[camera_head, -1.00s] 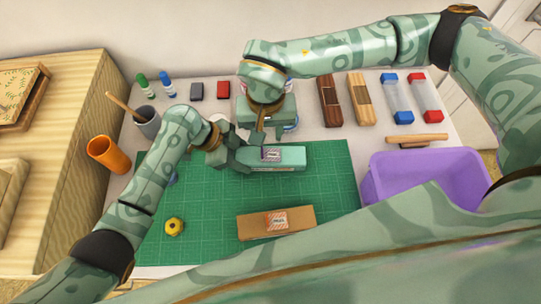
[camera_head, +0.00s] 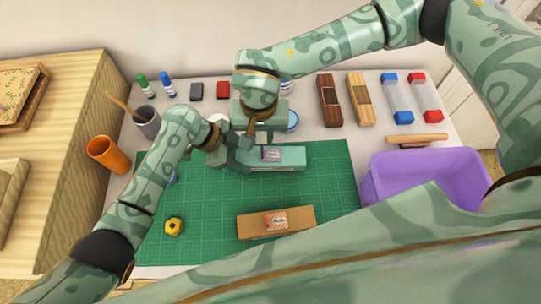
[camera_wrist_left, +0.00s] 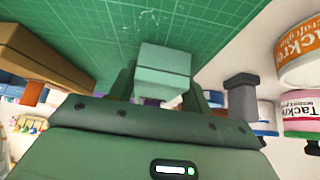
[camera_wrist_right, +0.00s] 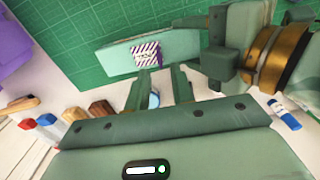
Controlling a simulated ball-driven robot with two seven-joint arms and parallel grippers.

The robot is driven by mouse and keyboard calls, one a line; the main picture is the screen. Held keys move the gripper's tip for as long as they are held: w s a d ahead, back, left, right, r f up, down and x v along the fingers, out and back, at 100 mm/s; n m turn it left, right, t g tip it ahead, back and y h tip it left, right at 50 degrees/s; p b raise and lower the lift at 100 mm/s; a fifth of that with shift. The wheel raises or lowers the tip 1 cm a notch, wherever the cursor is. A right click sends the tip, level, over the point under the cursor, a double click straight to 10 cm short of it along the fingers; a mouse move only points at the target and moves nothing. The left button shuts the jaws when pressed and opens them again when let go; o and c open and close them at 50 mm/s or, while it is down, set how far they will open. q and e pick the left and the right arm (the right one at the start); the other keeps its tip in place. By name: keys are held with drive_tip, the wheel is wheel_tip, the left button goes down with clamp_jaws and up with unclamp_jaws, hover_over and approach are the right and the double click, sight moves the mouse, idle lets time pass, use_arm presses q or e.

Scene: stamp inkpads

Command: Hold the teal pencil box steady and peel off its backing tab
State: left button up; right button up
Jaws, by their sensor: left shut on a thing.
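The teal pencil box (camera_head: 290,160) lies on the green cutting mat, near its back edge. A small striped label, which looks like the backing tab (camera_head: 270,154), is on its top face; it also shows in the right wrist view (camera_wrist_right: 145,53). My left gripper (camera_head: 232,158) is shut on the box's left end; the left wrist view shows the box (camera_wrist_left: 164,68) between its fingers. My right gripper (camera_head: 250,136) is above and behind the box, near its left part. In the right wrist view its fingers (camera_wrist_right: 160,78) are apart with nothing held between them, close to the label.
A cardboard box (camera_head: 298,218) with a label lies at the mat's front, and a yellow roll (camera_head: 174,227) at its left. A purple bin (camera_head: 425,175) stands right. Orange (camera_head: 108,154) and grey (camera_head: 146,124) cups stand left. Jars, stamps and bottles line the back.

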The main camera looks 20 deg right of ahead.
sight(262, 148)
drive_tip(key=shift+f, duration=3.2)
drive_tip(key=shift+c, duration=0.5)
clamp_jaws()
drive_tip(key=shift+s+f, duration=0.1)
